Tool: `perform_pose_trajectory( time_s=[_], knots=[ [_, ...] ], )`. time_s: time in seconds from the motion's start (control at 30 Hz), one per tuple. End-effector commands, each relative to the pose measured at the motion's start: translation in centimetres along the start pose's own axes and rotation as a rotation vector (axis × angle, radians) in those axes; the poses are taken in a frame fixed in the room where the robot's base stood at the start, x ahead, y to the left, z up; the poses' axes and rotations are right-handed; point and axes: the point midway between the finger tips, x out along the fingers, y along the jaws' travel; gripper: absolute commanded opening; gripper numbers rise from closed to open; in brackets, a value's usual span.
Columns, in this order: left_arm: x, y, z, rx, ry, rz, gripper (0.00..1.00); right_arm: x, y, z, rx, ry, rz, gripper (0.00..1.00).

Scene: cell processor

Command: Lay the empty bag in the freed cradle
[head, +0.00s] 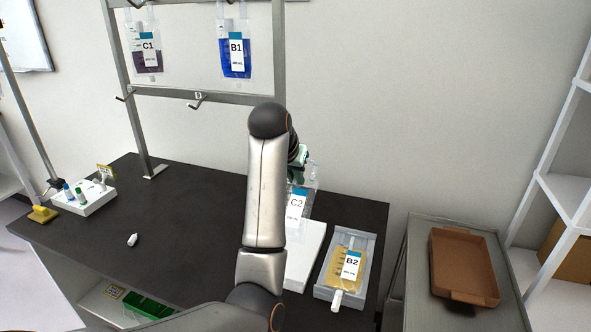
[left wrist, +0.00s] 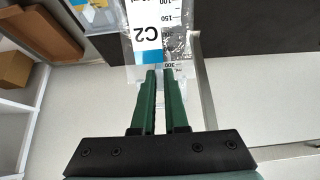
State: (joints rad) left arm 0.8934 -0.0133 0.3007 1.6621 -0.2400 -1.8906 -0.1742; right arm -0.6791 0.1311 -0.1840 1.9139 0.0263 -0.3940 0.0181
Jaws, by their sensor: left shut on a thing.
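A clear bag labelled C2 (head: 297,203) hangs from my left gripper (head: 303,165), above the right part of the dark bench. It looks empty. In the left wrist view the green fingers (left wrist: 165,78) are shut on the edge of the C2 bag (left wrist: 175,45). Below the bag in the head view is a white flat-topped unit (head: 308,250), partly hidden by my left arm; I cannot tell whether it has a cradle behind the arm. A grey cradle (head: 366,250) to its right holds the yellow bag B2 (head: 348,264). My right gripper is not in view.
Bags C1 (head: 148,48) and B1 (head: 236,50) hang on the metal rack (head: 205,97). A white tube block (head: 88,199) and a small white piece (head: 132,240) are on the left bench (head: 190,200). A brown tray (head: 464,265) lies on a cart at right.

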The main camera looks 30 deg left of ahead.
Motion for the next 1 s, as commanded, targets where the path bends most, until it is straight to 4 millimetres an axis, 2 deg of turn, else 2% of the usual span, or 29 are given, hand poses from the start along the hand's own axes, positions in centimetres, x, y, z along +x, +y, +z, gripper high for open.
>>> perform_pose_trajectory(
  time_s=[0.5, 0.7, 1.0],
  knots=[
    [5.0, 0.0, 3.6, 0.0, -0.001, 0.001, 0.0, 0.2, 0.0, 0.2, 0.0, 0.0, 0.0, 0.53],
    [5.9, 0.0, 4.2, 0.0, 0.0, 0.0, 0.0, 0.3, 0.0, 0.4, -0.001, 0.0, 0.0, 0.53],
    [6.1, 0.0, 4.3, 0.0, 0.001, 0.001, 0.0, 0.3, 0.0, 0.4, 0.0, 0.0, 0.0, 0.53]
  ],
)
